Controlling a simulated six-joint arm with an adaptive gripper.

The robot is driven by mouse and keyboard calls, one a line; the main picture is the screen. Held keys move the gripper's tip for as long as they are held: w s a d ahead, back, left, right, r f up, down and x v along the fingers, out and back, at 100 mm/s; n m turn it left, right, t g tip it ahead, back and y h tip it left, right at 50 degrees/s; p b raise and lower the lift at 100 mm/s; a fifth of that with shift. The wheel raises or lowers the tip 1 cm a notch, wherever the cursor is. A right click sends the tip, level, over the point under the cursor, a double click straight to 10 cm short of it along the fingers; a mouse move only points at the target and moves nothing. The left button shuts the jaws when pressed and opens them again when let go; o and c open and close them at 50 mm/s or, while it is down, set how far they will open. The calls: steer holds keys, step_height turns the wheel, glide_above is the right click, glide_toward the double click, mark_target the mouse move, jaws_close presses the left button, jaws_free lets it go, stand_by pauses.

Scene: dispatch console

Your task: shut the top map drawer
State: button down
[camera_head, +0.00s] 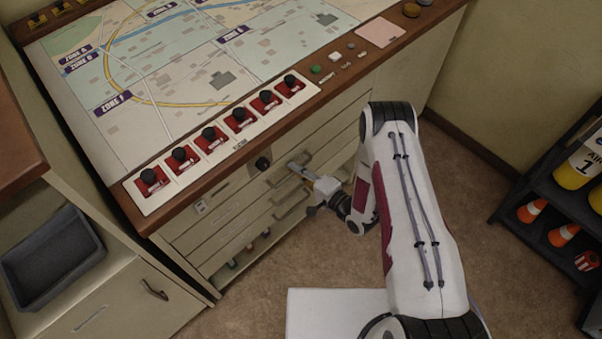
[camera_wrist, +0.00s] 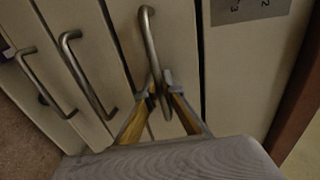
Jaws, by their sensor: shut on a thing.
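The top map drawer (camera_wrist: 178,40) is a pale cream front with a bent metal bar handle (camera_wrist: 147,25). My gripper (camera_wrist: 158,82) is shut on this handle near its lower end in the wrist view, with one yellowish finger on each side of it. In the head view my gripper (camera_head: 297,170) reaches the handles on the console's front from the right, and its fingertips partly cover the handle. A dark gap runs along the drawer's edge in the wrist view. I cannot tell how far the drawer stands out.
Lower drawer handles (camera_wrist: 82,72) sit beside it. A grey bin (camera_head: 50,258) is at left. A dark shelf (camera_head: 560,215) with cones stands at right. Brown floor lies between.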

steer(key=shift+w+a, duration=0.15)
steer(key=shift+a, duration=0.05)
steer(key=c, duration=2.4)
jaws_free()
steer(key=shift+c, duration=0.2)
steer(key=v, duration=1.2)
steer(key=shift+f, duration=0.1)
